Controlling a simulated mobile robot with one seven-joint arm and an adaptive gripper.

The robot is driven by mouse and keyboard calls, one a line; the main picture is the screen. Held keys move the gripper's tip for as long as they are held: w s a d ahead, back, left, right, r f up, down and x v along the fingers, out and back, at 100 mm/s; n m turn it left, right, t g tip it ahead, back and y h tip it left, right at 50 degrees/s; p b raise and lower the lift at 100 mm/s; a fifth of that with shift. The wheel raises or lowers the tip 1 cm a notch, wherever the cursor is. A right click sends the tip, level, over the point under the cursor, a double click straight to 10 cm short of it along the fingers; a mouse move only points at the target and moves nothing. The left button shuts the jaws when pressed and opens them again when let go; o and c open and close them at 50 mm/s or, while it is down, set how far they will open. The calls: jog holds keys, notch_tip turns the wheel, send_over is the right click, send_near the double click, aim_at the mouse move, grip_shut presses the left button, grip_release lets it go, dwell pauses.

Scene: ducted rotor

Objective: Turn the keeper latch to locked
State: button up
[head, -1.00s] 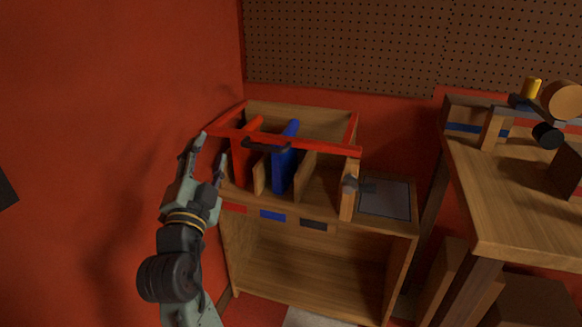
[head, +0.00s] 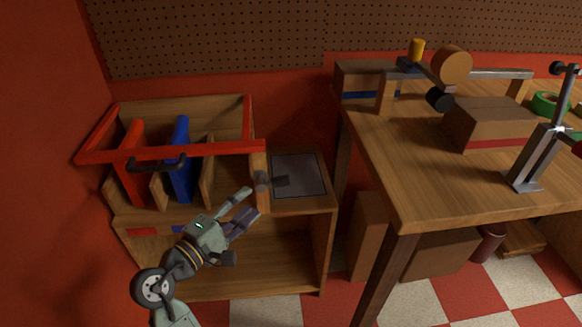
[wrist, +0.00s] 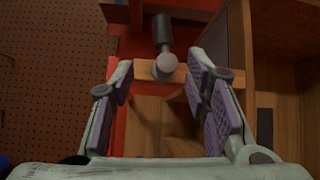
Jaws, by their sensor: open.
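The keeper latch (head: 263,181) is a grey round knob with a dark bar pointing right. It sits on a wooden post (head: 258,201) at the right end of a red barred gate (head: 185,151). In the wrist view the latch knob (wrist: 165,66) lies between my fingers, apart from both, with its dark bar (wrist: 161,28) pointing up the picture. My gripper (head: 247,203) is open and empty, just below and left of the latch in the head view. In the wrist view my gripper (wrist: 161,70) has its padded fingers on either side of the post.
Red (head: 130,175) and blue (head: 180,172) panels stand in slots behind the gate. A grey plate (head: 299,175) lies right of the latch. A wooden workbench (head: 440,185) stands to the right. The cabinet's lower shelf is empty.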

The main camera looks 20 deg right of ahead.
aim_at(275, 186)
jog(key=shift+n+g+h, duration=0.3)
jog(key=shift+n+g, duration=0.1)
jog(key=shift+n, duration=0.2)
jog(key=x, duration=0.3)
jog(key=p+x, duration=0.1)
jog(key=x, duration=0.3)
jog(key=p+x, duration=0.1)
jog(key=x, duration=0.3)
jog(key=shift+s+d+f, duration=0.2)
jog(key=shift+s+d, duration=0.05)
jog(key=shift+d, duration=0.15)
jog(key=shift+c, duration=0.4)
grip_shut()
